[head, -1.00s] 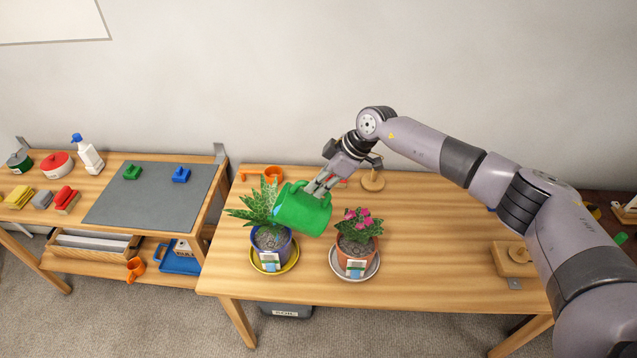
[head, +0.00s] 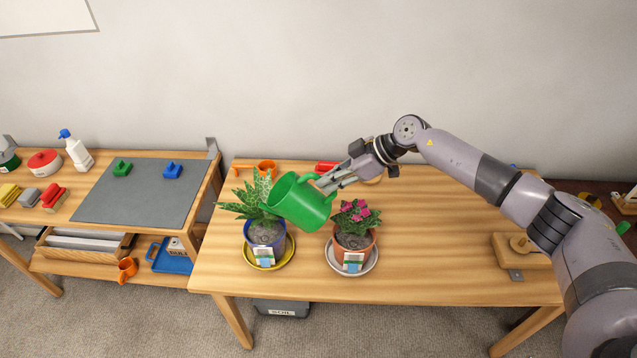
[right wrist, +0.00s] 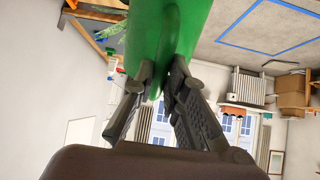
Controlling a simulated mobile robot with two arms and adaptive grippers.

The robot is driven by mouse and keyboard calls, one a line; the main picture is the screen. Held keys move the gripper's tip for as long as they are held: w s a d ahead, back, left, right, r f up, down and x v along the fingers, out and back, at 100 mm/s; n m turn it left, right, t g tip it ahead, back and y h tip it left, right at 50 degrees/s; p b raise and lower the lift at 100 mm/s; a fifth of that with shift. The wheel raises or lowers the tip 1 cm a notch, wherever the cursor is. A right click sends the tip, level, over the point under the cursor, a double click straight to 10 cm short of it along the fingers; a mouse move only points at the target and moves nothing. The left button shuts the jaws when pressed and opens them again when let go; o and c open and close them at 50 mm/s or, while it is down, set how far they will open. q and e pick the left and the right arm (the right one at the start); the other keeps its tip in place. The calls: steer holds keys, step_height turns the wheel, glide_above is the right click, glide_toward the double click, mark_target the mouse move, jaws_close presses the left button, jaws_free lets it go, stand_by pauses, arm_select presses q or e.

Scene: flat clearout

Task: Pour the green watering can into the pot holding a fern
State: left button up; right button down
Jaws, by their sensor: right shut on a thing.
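The green watering can (head: 302,205) is held tilted in the air, its upper part leaning left over the fern. My right gripper (head: 330,181) is shut on its handle; the right wrist view also shows the fingers (right wrist: 163,75) closed there, with the green can body (right wrist: 170,25) beyond. I cannot see the spout tip clearly, nor any water. My left gripper is not in view.
A pink-flowered plant (head: 355,218) in a terracotta pot stands close right of the can, on a grey saucer (head: 371,263). A small orange pot (head: 266,167) and a red-handled item (head: 327,167) lie behind.

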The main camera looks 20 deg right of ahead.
steer(key=shift+s+d+f, duration=0.1)
steer(key=shift+d+f, duration=0.15)
steer(key=shift+f, duration=0.05)
steer(key=shift+r+y, duration=0.25)
steer(key=shift+y, duration=0.05)
arm_select(q)
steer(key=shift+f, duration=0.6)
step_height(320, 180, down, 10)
steer(key=b, duration=1)
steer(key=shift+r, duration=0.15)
arm_select(e)
steer(key=f+y, duration=0.1)
steer(key=d+f+t+y, duration=0.1)
steer(key=d+f+y, duration=0.1)
steer(key=shift+s+d+f+t+y, duration=0.15)
steer(key=shift+s+f+t+y, duration=0.2)
steer(key=shift+s+t+y, duration=0.05)
